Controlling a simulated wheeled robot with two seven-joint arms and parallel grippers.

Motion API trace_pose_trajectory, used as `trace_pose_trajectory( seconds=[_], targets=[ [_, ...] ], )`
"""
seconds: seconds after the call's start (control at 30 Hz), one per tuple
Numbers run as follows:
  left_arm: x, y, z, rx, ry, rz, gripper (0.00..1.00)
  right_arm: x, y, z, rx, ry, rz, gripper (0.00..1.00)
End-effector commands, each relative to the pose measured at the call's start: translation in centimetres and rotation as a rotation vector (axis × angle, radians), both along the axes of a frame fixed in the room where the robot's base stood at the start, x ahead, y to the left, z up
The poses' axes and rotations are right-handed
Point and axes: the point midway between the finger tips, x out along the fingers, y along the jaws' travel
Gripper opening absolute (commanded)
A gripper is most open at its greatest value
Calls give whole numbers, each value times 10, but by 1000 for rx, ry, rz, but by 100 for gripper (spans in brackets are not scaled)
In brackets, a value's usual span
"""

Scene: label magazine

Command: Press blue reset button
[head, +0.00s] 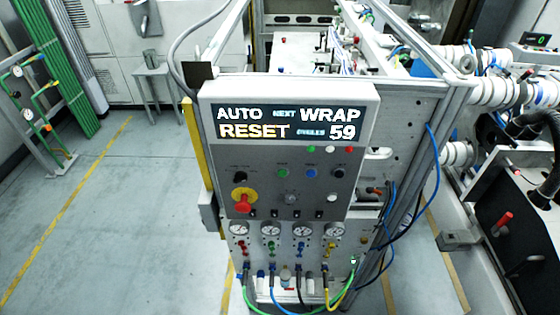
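The blue button (311,173) sits on the grey control panel (265,180) of the machine, in the middle of the head view. A green button (282,173) is to its left and a dark button (338,173) to its right. Nothing covers or touches the blue button. Above it is a display (287,123) with the words AUTO, NEXT, WRAP and RESET and the number 59. Neither of my grippers shows in the head view.
A red mushroom button (243,203) on a yellow base is at the panel's lower left. Below are several gauges (269,230) and coloured hoses (340,300). Blue hoses hang beside the panel's right. Clear floor (120,220) lies to the left.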

Motion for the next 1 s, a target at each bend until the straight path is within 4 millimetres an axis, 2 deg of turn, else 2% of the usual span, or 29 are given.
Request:
trace_pose_trajectory(
  seconds=[0.03,0.17,0.2,1.0],
  targets=[
    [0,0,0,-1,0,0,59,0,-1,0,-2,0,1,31],
    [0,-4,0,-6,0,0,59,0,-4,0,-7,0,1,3],
    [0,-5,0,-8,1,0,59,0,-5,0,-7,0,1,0],
    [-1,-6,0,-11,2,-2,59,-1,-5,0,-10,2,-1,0]
  ],
)
